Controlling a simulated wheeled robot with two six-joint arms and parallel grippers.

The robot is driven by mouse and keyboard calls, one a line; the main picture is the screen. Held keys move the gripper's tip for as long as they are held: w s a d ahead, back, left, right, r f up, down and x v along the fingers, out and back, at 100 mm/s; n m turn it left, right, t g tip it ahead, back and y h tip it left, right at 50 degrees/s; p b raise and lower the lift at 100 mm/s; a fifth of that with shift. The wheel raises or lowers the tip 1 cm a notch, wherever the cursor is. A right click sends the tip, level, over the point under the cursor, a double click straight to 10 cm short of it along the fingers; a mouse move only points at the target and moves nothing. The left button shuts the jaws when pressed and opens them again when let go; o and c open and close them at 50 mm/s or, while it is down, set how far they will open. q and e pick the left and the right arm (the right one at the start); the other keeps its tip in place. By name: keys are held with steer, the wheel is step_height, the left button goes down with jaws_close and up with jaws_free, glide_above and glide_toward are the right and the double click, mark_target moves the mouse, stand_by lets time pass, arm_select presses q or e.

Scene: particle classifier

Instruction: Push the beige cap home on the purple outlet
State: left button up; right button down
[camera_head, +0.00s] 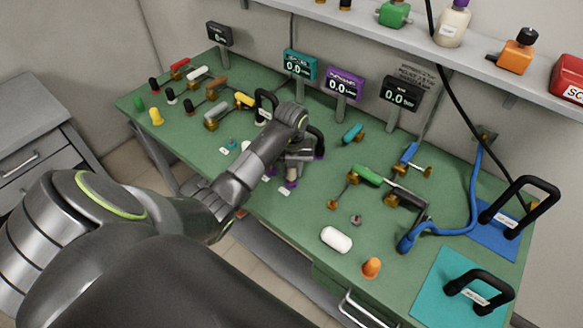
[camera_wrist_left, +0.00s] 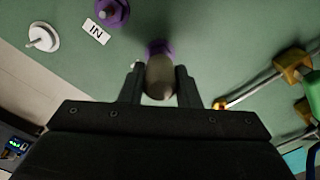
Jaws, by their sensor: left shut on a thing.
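The beige cap (camera_wrist_left: 160,80) is between the two fingers of my left gripper (camera_wrist_left: 160,88), which is shut on it. In the head view the cap (camera_head: 292,173) shows below the left gripper (camera_head: 297,162), near the table's front edge. The purple outlet (camera_wrist_left: 159,46) lies directly beyond the cap in the wrist view, partly hidden by it. In the head view a bit of the purple outlet (camera_head: 291,184) shows under the cap. Cap and outlet line up; whether the cap is fully seated cannot be told. My right gripper is not in view.
A purple fitting (camera_wrist_left: 112,12) stands near an "IN" label (camera_wrist_left: 96,34), with a white fitting (camera_wrist_left: 42,37) beside it. A green-handled valve (camera_head: 366,176), a white cylinder (camera_head: 336,240) and an orange cap (camera_head: 371,267) lie to the right. Display stands line the back.

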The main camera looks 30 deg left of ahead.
arm_select(q)
steer(key=shift+f+b, duration=0.65)
steer(key=shift+f, duration=0.3)
steer(key=shift+f, duration=0.3)
steer(key=o, duration=1)
steer(key=shift+r+b, duration=0.3)
steer(key=shift+r, duration=0.3)
step_height(320, 180, up, 6)
steer(key=shift+f, duration=0.15)
step_height(320, 180, up, 11)
steer(key=p, duration=1)
steer(key=shift+f, duration=0.2)
